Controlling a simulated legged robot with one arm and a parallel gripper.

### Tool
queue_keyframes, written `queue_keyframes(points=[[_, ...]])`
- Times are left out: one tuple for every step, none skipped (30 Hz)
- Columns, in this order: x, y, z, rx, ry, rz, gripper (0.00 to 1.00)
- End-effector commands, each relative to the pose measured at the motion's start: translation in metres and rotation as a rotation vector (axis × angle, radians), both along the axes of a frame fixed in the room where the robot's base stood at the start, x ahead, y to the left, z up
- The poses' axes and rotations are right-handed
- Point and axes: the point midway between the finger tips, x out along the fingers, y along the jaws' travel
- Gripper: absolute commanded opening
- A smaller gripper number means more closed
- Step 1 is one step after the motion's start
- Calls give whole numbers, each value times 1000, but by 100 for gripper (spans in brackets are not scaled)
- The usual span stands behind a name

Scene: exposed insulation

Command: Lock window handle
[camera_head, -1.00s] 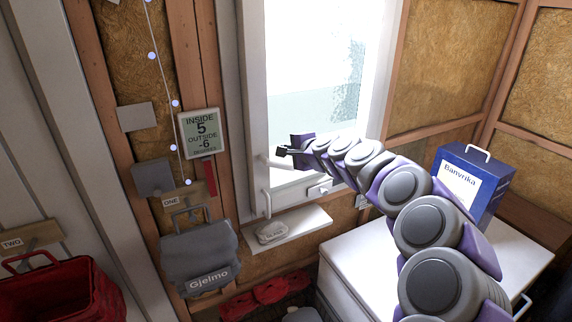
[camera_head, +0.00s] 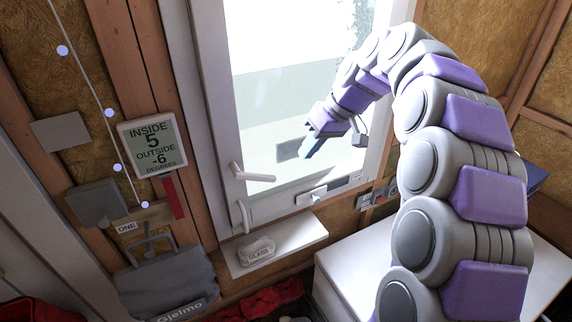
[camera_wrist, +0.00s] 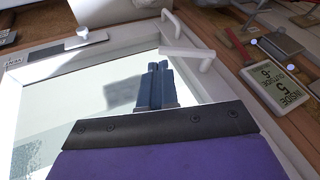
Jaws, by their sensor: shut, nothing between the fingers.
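The white window (camera_head: 225,110) has two white handles at its lower left. The upper window handle (camera_head: 255,177) points sideways to the right; it also shows in the wrist view (camera_wrist: 188,55). The lower handle (camera_head: 243,215) stands roughly upright on the frame below it, and shows at the top of the wrist view (camera_wrist: 174,19). My gripper (camera_head: 308,152) is in front of the glass, right of and above the upper handle, apart from it. In the wrist view its dark blue fingers (camera_wrist: 159,68) are together and empty, with the handle just beyond them on the right.
A white sill (camera_head: 310,236) with a stone-like object labelled GLASS (camera_head: 256,251) lies below the window. A white latch (camera_head: 311,197) is on the lower frame. A thermometer display (camera_head: 153,146) and a grey bag (camera_head: 165,285) hang left. A white cabinet (camera_head: 335,270) stands right.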

Motion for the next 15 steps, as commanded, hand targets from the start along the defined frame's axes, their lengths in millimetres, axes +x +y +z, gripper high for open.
queue_keyframes(points=[[0, 5, -3, -3, 0, 3, 0], [1, 7, -5, -4, 0, 2, 0], [2, 10, -9, -4, 2, 3, 0], [2, 12, -13, -3, 4, 3, 0], [2, 14, -17, -3, 7, 3, 0], [3, 16, -23, -2, 8, 4, 0], [5, 17, -27, -1, 7, 3, 0], [6, 18, -32, 0, 5, 3, 0], [7, 20, -39, 2, 6, 3, 0], [8, 20, -44, 3, 8, 2, 0], [9, 22, -49, 4, 9, 2, 0], [10, 25, -56, 5, 8, 2, 0], [10, 27, -61, 6, 8, 2, 0], [11, 28, -66, 7, 8, 2, 0], [12, 30, -72, 9, 7, 2, 0]])
